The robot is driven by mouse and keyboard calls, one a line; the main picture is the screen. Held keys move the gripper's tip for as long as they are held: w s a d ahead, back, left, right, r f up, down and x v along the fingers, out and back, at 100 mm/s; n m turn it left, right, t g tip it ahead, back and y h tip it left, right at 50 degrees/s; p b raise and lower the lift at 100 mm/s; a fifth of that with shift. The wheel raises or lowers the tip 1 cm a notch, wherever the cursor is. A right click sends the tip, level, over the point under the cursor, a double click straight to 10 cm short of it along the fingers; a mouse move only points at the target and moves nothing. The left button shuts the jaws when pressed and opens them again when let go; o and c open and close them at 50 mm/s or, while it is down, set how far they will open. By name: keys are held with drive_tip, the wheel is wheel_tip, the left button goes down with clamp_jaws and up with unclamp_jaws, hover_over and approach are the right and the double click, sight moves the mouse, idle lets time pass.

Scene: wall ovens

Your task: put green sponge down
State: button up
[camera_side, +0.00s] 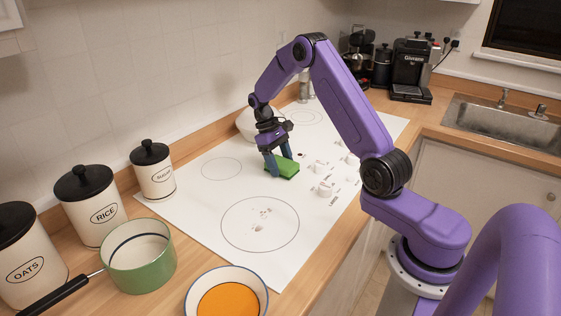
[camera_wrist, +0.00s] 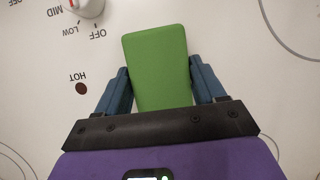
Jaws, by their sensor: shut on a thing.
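The green sponge (camera_side: 285,168) is a flat rectangular block at the white cooktop (camera_side: 185,205), near its knobs. My gripper (camera_side: 279,172) has blue fingers, one on each side of the sponge, and is shut on it. In the wrist view the sponge (camera_wrist: 157,68) sticks out beyond the fingertips of my gripper (camera_wrist: 160,85). Its near end is hidden by the gripper body. The sponge looks very low over the cooktop; I cannot tell whether it touches the surface.
Knobs (camera_side: 323,188) stand along the cooktop's right side. A large burner ring with dark specks (camera_side: 260,222) lies in front. A white rounded vessel (camera_side: 246,124) stands behind my gripper. A green pot (camera_side: 140,262), an orange-filled bowl (camera_side: 228,297) and canisters (camera_side: 90,205) are at left and front.

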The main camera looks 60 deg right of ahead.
drive_tip(key=shift+f, duration=0.25)
